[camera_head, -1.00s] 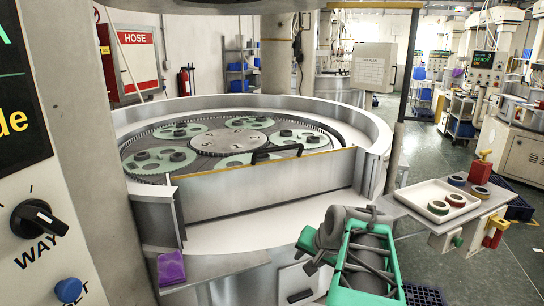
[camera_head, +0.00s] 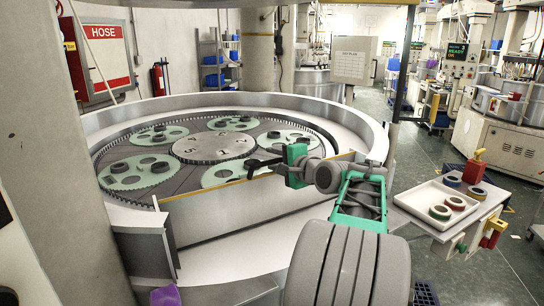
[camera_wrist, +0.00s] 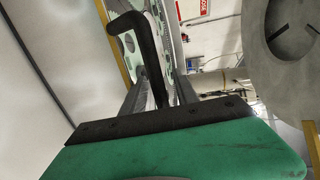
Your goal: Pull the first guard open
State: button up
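The first guard (camera_head: 240,207) is a low pale metal panel with a yellow top edge, standing across the front of the round lapping machine. Its black bent handle (camera_head: 262,164) shows at the top edge, and it rises large in the wrist view (camera_wrist: 147,50). My gripper (camera_wrist: 159,95) is open, with its two grey fingers apart and the lower end of the handle seen between them. I cannot tell whether a finger touches it. In the head view my green gripper is right beside the handle, partly hiding it and the guard's right end.
The lapping plate (camera_head: 215,147) with green gear carriers lies behind the guard. A white tray (camera_head: 425,198) with rings stands to the right on a side shelf. A dark post (camera_head: 402,75) rises at the machine's right. A grey column (camera_head: 55,130) fills the left.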

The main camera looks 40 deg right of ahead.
jog(key=shift+w, duration=0.25)
jog(key=shift+c, duration=0.4)
grip_shut()
jog(key=shift+f, duration=0.1)
dwell(0.8)
